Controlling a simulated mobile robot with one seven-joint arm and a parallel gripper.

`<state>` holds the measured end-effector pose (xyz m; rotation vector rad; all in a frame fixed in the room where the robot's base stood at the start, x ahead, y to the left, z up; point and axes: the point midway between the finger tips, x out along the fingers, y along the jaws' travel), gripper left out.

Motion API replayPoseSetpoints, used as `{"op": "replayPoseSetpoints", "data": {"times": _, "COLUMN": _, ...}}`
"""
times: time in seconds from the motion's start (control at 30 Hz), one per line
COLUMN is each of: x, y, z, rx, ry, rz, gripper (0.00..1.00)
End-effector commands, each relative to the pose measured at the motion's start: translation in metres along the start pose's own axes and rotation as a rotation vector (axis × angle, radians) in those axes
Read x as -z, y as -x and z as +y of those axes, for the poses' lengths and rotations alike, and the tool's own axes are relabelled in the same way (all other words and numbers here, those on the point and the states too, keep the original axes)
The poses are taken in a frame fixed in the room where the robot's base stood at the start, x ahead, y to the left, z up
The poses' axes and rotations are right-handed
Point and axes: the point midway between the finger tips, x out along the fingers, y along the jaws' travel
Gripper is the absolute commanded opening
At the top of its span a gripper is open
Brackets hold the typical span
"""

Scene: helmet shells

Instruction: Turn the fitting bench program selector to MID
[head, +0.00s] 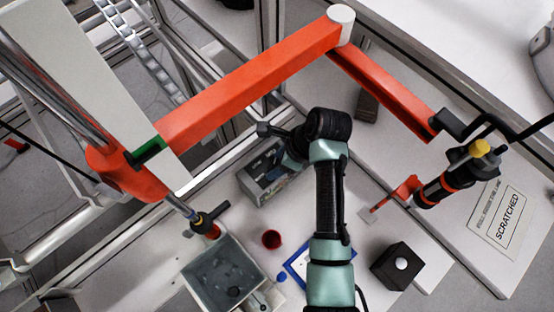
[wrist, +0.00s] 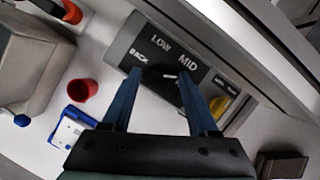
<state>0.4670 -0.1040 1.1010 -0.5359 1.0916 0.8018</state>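The program selector panel (wrist: 150,38) is a dark face with the white words LOW, MID and BACK in the wrist view. Its grey box (head: 262,176) shows in the head view, partly behind my arm. A dark selector knob (wrist: 166,84) with a short white mark lies between my fingers. The mark lies below and left of the word MID; which setting it points at I cannot tell. My gripper (wrist: 160,76) has its two blue fingers apart, one on each side of the knob. Whether they touch it I cannot tell. In the head view the fingertips are hidden.
A yellow part (wrist: 219,106) is close to the right finger. A red cup (wrist: 83,91) and a blue-and-white item (wrist: 72,130) are at the left. A grey tray (head: 226,276), a black box with a white button (head: 398,266) and an orange overhead arm (head: 250,85) stand around.

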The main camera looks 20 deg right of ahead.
Motion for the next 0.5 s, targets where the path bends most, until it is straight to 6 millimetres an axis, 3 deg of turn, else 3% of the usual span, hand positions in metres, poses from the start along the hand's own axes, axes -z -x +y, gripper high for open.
{"op": "replayPoseSetpoints", "data": {"times": 0.03, "x": 0.0, "y": 0.0002, "z": -0.0001, "rx": 0.0, "ry": 0.0, "rz": 0.0, "gripper": 0.49}}
{"op": "replayPoseSetpoints", "data": {"times": 0.3, "x": -0.0002, "y": 0.0003, "z": -0.0001, "rx": 0.0, "ry": 0.0, "rz": 0.0, "gripper": 0.0}}
{"op": "replayPoseSetpoints", "data": {"times": 0.5, "x": -0.0004, "y": 0.0007, "z": -0.0003, "rx": -0.005, "ry": 0.013, "rz": 0.0, "gripper": 0.0}}
